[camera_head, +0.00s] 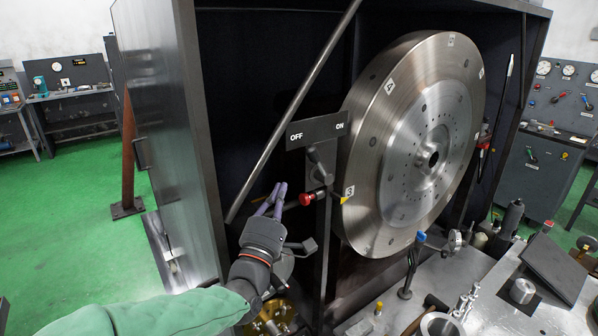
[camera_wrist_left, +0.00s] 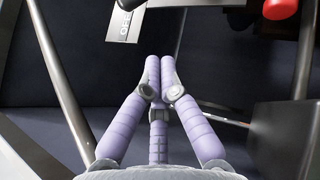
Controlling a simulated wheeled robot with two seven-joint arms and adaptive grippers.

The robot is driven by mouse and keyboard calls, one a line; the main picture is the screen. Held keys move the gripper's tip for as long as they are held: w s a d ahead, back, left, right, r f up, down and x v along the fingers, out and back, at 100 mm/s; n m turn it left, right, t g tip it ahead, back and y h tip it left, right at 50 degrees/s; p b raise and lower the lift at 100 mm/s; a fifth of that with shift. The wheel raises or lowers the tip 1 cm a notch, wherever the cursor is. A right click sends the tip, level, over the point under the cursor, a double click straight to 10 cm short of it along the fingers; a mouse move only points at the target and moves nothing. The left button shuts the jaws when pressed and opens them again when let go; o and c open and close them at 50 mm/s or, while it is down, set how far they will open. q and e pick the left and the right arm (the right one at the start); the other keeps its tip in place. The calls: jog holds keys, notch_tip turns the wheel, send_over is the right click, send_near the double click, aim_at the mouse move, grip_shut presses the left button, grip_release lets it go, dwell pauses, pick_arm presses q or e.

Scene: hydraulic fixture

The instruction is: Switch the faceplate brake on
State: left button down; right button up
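The brake's dark plate (camera_head: 318,131) has OFF at its left and ON at its right. It stands left of the large steel faceplate (camera_head: 395,150). A dark lever (camera_head: 319,166) stands just below the plate, its top near the middle; I cannot tell its exact setting. My left gripper (camera_head: 273,194) is below and left of the lever, apart from it. In the left wrist view its purple fingers (camera_wrist_left: 160,66) are together with nothing visible between them. My right gripper is not in view.
A red knob (camera_head: 306,199) sits just below the lever, close to my left gripper's right; it also shows in the wrist view (camera_wrist_left: 280,8). A slanted steel bar (camera_head: 297,105) crosses up behind the gripper. A metal table (camera_head: 455,285) with fittings stands at the lower right.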

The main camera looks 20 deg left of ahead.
aim_at(316, 164)
pick_arm(q)
jog(key=w+d+r, duration=0.2)
jog(key=w+r, duration=0.1)
jog(key=w, duration=0.2)
jog(key=shift+w+d+r, duration=0.25)
jog(key=shift+w+d, duration=0.05)
jog(key=shift+d, duration=0.1)
jog(key=shift+r, duration=0.1)
jog(key=shift+w+d+r+m+g+p, duration=0.1)
jog(key=shift+r+m+g+p, duration=0.15)
jog(key=shift+m+g+p, duration=0.1)
